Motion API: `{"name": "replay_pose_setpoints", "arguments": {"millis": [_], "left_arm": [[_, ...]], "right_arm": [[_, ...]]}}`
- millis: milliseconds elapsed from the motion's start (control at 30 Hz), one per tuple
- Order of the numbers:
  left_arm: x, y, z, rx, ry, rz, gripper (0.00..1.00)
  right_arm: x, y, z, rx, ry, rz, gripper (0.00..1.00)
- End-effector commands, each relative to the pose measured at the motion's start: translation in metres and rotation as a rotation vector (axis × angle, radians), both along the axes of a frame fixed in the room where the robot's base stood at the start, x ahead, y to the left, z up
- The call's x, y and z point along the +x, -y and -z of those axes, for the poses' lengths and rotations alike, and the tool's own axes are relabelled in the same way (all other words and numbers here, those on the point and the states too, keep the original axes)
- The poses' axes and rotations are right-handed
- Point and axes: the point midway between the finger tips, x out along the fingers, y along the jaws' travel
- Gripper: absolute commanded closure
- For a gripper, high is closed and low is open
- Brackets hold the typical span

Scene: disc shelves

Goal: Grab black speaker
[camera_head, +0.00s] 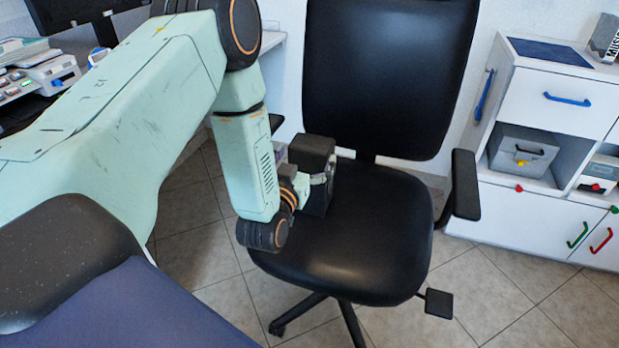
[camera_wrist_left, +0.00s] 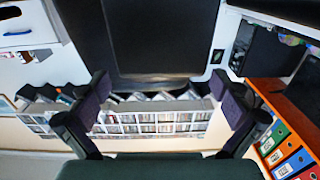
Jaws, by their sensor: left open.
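A black, box-shaped speaker (camera_head: 317,151) stands upright on the black seat of an office chair (camera_head: 350,250). My left gripper (camera_head: 304,174) is at the speaker, in front of and beside it, and partly covers it. Whether the fingers touch it cannot be told. In the left wrist view the gripper (camera_wrist_left: 167,97) is open, with its two dark, purple-padded fingers wide apart. A large black panel (camera_wrist_left: 160,38) shows beyond them at the top; I cannot tell whether it is the speaker. My right gripper is in neither view.
The chair's backrest (camera_head: 385,70) rises behind the speaker, with an armrest (camera_head: 464,185) at right. A white cabinet (camera_head: 530,215) stands farther right. The wrist view shows a disc shelf (camera_wrist_left: 150,122) and coloured binders (camera_wrist_left: 285,150). Tiled floor (camera_head: 500,300) lies open at front right.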

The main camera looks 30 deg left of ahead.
Motion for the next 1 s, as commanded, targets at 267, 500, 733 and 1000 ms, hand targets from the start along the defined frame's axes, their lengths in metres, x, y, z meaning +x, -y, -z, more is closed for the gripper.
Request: {"name": "replay_pose_setpoints", "arguments": {"millis": [267,500,733,1000], "left_arm": [[0.038,-0.013,0.001,0.0,0.002,-0.002,0.0],[0.049,-0.017,-0.001,0.0,-0.001,-0.004,0.0],[0.048,-0.017,-0.001,0.0,-0.001,-0.004,0.08],[0.048,-0.017,-0.001,0.0,-0.001,-0.004,0.31]], "right_arm": [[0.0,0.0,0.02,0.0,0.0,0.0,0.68],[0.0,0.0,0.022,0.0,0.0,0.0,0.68],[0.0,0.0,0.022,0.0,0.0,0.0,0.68],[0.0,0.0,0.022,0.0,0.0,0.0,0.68]]}}
